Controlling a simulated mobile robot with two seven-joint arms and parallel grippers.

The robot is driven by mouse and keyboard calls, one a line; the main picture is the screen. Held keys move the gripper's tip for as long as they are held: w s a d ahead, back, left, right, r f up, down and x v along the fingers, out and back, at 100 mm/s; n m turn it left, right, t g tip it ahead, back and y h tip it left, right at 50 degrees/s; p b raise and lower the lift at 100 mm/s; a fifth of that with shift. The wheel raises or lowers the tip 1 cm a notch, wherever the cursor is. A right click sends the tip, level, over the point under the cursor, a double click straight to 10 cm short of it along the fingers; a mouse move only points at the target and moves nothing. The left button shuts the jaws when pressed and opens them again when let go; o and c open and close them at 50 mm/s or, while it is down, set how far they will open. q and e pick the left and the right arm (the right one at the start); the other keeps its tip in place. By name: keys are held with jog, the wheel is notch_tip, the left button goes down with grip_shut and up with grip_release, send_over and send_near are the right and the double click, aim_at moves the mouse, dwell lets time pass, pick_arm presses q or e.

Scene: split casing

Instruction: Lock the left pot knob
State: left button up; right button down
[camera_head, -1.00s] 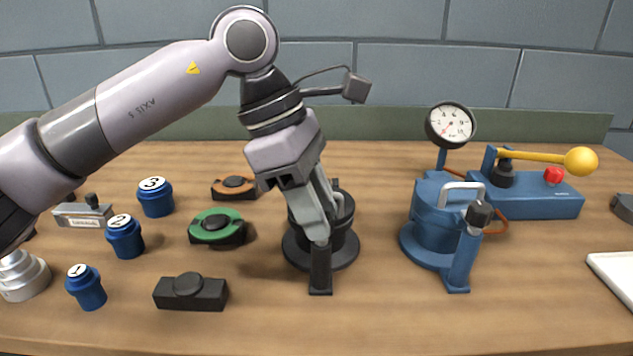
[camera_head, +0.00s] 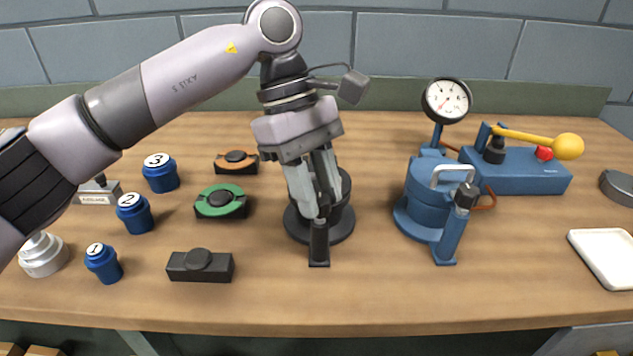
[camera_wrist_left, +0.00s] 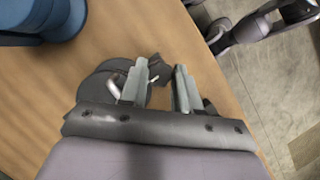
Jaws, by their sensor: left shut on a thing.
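The left pot (camera_head: 343,218) is black and stands on a round base in the middle of the bench. A black post (camera_head: 319,246) rises at its front edge. My left gripper (camera_head: 318,212) points down at the top of this post and is shut on the knob there, which the fingers mostly hide. In the left wrist view, dark knob material (camera_wrist_left: 160,73) shows between the two grey fingers, with the pot's pale handle (camera_wrist_left: 114,88) beside them. My right gripper is in neither view.
A blue pot (camera_head: 427,200) with its own black-knobbed post stands to the right, near a gauge (camera_head: 447,100) and a yellow-handled blue unit (camera_head: 515,170). Numbered blue cylinders (camera_head: 134,213), a green-ringed part (camera_head: 220,201) and a black block (camera_head: 200,266) lie left. The front middle is clear.

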pick_arm(q)
jog(key=shift+r, duration=0.1)
jog(key=o, duration=1.1)
jog(key=shift+c, duration=0.2)
jog(key=v, duration=0.7)
jog(key=shift+r+p, duration=0.15)
jog(key=shift+p, duration=0.15)
